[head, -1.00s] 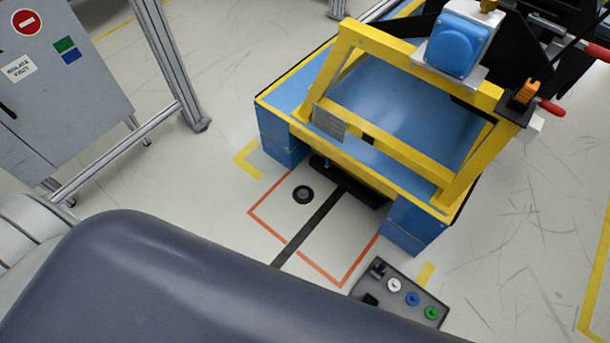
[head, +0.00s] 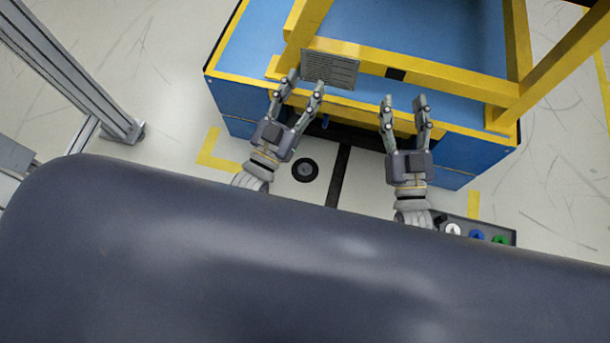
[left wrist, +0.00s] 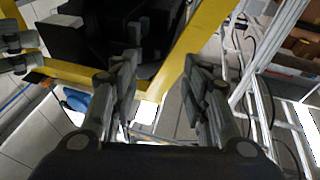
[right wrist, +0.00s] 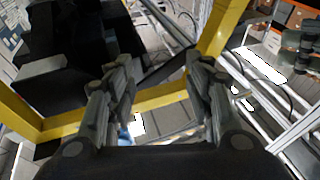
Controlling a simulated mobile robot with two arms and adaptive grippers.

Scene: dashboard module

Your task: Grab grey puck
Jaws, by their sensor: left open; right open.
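A dark grey to black round puck (head: 305,170) lies flat on the pale floor in front of the blue-and-yellow module, left of a black floor stripe. I cannot tell for sure that it is the grey puck. A dark tray (head: 506,237) at the lower right, partly hidden by my body, holds white (head: 452,230), blue (head: 477,236) and green (head: 499,240) round pieces. My left gripper (head: 306,82) is open and empty, up and left of the floor puck. My right gripper (head: 404,100) is open and empty, above and left of the tray. Neither wrist view shows a puck.
The blue base (head: 240,128) with its yellow frame (head: 430,68) stands just beyond the grippers, with a grey plate (head: 331,70) on it. A metal post (head: 75,75) stands at the left. Open floor lies at the left and right.

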